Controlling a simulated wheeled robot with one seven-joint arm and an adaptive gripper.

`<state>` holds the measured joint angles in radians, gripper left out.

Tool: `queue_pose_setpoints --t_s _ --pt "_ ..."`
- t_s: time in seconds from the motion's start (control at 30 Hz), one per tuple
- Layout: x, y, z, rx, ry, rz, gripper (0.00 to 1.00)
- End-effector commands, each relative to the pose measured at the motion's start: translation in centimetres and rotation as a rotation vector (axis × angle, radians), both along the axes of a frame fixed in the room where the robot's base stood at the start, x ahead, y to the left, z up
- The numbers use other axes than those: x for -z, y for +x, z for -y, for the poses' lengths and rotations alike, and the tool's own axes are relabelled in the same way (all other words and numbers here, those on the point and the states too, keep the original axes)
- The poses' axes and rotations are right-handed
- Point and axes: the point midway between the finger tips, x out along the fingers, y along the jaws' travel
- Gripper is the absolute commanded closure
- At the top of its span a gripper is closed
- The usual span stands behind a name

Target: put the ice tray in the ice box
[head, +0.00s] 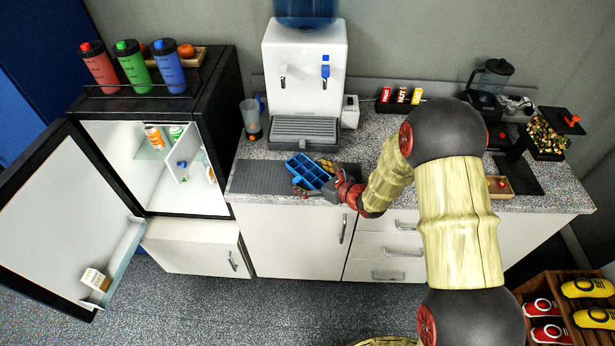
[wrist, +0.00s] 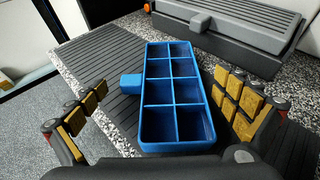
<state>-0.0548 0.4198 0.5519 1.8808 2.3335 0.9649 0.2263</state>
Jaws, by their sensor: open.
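The blue ice tray (head: 308,171) lies on the dark ribbed mat (head: 262,178) on the counter. In the wrist view the ice tray (wrist: 172,100) shows its open compartments and a small tab on its left side. My gripper (head: 328,182) is at the tray's near right end in the head view. In the wrist view its yellow-padded fingers (wrist: 165,112) are spread wide on both sides of the tray, apart from it. The fridge stands open at the left, and the small ice box (head: 190,166) inside it has its door ajar, with a blue knob.
The fridge door (head: 62,215) is swung wide to the left, with a carton on its shelf. Cans (head: 154,138) stand inside the fridge. The mat's left part is clear.

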Motion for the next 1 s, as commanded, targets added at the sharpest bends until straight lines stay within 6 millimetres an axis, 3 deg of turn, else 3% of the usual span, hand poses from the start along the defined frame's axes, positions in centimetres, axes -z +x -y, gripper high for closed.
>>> queue_pose_setpoints --t_s 0.23,1.0 --pt "0.01 0.32 -0.21 0.001 0.0 0.002 0.0" --pt "0.03 0.27 -0.22 0.0 0.0 0.001 0.44"
